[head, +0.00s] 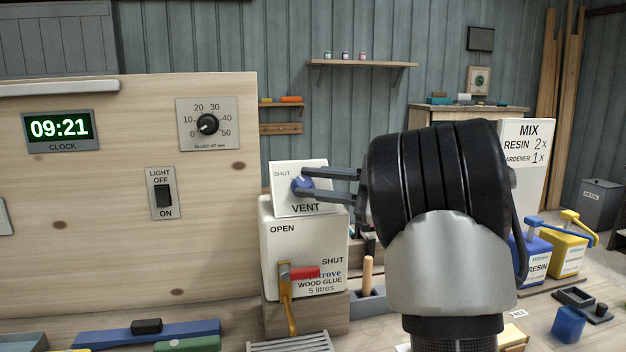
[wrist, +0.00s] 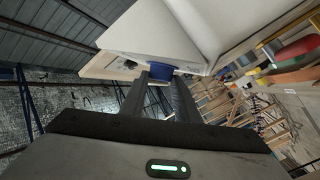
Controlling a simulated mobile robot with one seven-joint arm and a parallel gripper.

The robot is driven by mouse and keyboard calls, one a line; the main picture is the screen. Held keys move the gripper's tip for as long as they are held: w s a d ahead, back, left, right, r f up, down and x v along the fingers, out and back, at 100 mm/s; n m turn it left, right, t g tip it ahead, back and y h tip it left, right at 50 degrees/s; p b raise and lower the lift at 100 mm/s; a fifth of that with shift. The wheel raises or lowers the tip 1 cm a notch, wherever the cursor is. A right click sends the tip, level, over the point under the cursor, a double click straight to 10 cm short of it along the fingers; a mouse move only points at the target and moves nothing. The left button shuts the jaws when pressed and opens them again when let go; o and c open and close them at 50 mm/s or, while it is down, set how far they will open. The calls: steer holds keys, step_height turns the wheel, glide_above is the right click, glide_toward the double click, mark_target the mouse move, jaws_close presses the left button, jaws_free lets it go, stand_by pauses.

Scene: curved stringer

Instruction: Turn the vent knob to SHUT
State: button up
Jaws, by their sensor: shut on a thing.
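The blue vent knob (head: 302,184) sits on a white tilted panel (head: 311,209) marked SHUT at upper left and VENT below, on top of the wood glue container (head: 292,245). My gripper (head: 311,187) reaches in from the right in the head view, with its two fingers around the knob. In the wrist view the fingers (wrist: 161,85) are closed on the blue knob (wrist: 160,76) at the panel's face. The knob's pointer is hard to make out, and part of the panel's right side is hidden behind the fingers.
Below the panel, the glue container has a tap with a red handle (head: 304,273) between OPEN and SHUT labels. A wooden board with a clock (head: 60,130), dial (head: 208,124) and light switch (head: 162,194) stands left. Blue and yellow pump containers (head: 567,257) stand right.

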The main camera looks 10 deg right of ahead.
steer(key=shift+w+d+r+n+g+p, duration=0.1)
steer(key=shift+n+g+p, duration=0.45)
steer(key=shift+g, duration=0.1)
steer(key=shift+w+d+r+n+g+p, duration=0.1)
steer(key=shift+n+g+p, duration=0.35)
steer(key=shift+n+g, duration=0.15)
steer(key=shift+a+f, duration=0.1)
steer(key=o, duration=1)
steer(key=shift+w+f, duration=0.1)
steer(key=shift+o, duration=0.2)
steer(key=p+v, duration=0.2)
steer(key=v, duration=1.5)
steer(key=shift+d+r, duration=0.25)
steer(key=shift+w, duration=0.1)
